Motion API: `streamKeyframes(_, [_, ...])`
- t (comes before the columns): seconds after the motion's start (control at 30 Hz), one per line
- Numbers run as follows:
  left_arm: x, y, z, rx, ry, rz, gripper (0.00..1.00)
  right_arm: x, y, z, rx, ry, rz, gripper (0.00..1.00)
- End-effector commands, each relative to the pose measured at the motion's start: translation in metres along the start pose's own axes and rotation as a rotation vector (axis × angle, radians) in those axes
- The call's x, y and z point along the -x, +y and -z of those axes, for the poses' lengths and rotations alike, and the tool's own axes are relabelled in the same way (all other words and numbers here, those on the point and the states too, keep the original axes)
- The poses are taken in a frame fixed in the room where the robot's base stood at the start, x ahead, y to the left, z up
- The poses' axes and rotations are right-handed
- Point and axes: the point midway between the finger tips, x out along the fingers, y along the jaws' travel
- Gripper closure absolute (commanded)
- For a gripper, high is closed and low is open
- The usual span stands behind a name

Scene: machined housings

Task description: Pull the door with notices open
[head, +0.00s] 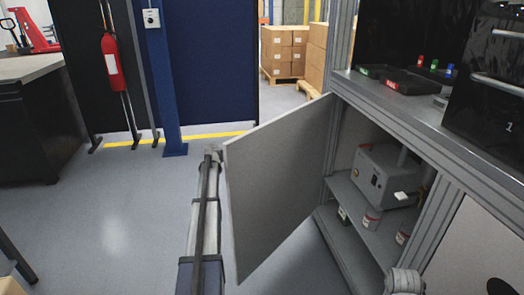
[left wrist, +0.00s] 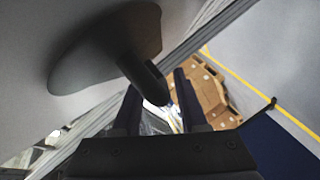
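A grey cabinet door (head: 275,185) stands swung wide open from the cabinet front, its plain inner face toward the head camera. No notices show on the faces I see. My left arm runs along the door's outer side, and the left gripper (head: 213,152) is by the door's free edge, partly hidden. In the left wrist view the door's grey outer face (left wrist: 35,85) carries a dark handle (left wrist: 140,65). The left gripper's fingers (left wrist: 157,92) are apart, with the handle's end between or just in front of them; contact cannot be told.
The open cabinet (head: 345,205) holds a grey machine (head: 385,175) and small cans on its shelves. A worktop with trays (head: 400,82) lies above. A blue post (head: 165,90), a fire extinguisher (head: 112,60) and boxes (head: 283,50) stand behind. The floor left of the door is clear.

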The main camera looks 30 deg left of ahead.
Motion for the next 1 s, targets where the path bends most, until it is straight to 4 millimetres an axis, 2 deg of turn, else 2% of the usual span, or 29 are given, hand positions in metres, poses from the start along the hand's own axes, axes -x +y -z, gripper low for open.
streamKeyframes(0.3, [0.001,0.0,0.0,0.0,0.001,0.001,0.5,0.0,0.0,0.0,0.0,0.0,0.0,0.5])
streamKeyframes(0.47, [0.009,0.0,0.0,0.0,0.002,0.001,0.5,0.003,0.0,0.0,0.0,0.0,0.0,0.5])
streamKeyframes(0.8, [0.06,0.002,0.0,0.001,0.003,0.002,0.5,0.014,0.001,-0.001,-0.001,0.0,0.002,0.5])
streamKeyframes(1.0, [0.078,0.0,0.0,0.001,0.001,0.001,0.5,0.017,0.001,-0.001,-0.001,0.0,0.003,0.5])
